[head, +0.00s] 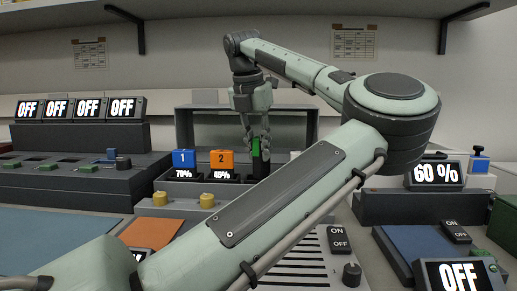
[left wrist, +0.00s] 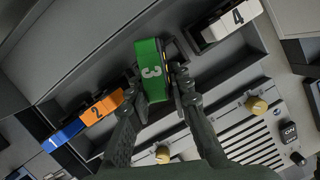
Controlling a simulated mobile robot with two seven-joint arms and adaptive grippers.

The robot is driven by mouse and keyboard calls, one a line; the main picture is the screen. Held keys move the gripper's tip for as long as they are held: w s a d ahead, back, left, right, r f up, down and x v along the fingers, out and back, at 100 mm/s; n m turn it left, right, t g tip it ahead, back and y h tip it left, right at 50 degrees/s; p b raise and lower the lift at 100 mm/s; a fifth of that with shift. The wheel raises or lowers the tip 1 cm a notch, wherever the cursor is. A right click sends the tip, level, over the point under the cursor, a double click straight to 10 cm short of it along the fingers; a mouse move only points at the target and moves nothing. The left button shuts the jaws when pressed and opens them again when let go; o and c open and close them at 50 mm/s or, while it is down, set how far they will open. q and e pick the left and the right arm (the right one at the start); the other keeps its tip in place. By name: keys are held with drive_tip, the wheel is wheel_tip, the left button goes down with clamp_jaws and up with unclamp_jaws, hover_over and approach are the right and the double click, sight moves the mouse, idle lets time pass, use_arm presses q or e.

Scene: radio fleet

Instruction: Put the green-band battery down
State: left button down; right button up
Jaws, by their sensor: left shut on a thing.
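The green-band battery (head: 256,147) has a dark body and a green top marked 3, which shows in the left wrist view (left wrist: 152,72). My left gripper (head: 257,138) points down and is shut on it, with one finger on each side. The battery is upright at the charger (head: 185,205), right of the blue battery 1 (head: 183,158) and the orange battery 2 (head: 222,159). I cannot tell whether its base is seated in a bay or just above it. My right gripper is out of view.
A white battery 4 (left wrist: 238,15) stands farther along the row. Yellow knobs (head: 207,201) line the charger's front. A panel with an ON/OFF switch (head: 340,239) lies in front. A 60 % display (head: 436,174) stands at right; several OFF displays (head: 122,107) stand at left.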

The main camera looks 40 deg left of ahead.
use_arm(q)
drive_tip(key=shift+f, duration=0.1)
drive_tip(key=c, duration=1.4)
unclamp_jaws()
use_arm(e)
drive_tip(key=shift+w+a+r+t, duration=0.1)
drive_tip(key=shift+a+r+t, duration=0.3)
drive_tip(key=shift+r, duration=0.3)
use_arm(q)
drive_tip(key=shift+r+p, duration=0.3)
drive_tip(key=shift+r, duration=0.25)
drive_tip(key=v, duration=1.1)
drive_tip(key=shift+r+p, duration=0.25)
drive_tip(key=shift+p, duration=0.2)
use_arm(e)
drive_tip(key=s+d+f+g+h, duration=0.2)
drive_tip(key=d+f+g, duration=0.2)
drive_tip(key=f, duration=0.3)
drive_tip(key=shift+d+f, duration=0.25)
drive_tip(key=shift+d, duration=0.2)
use_arm(q)
drive_tip(key=shift+s+d, duration=0.1)
drive_tip(key=shift+s, duration=0.05)
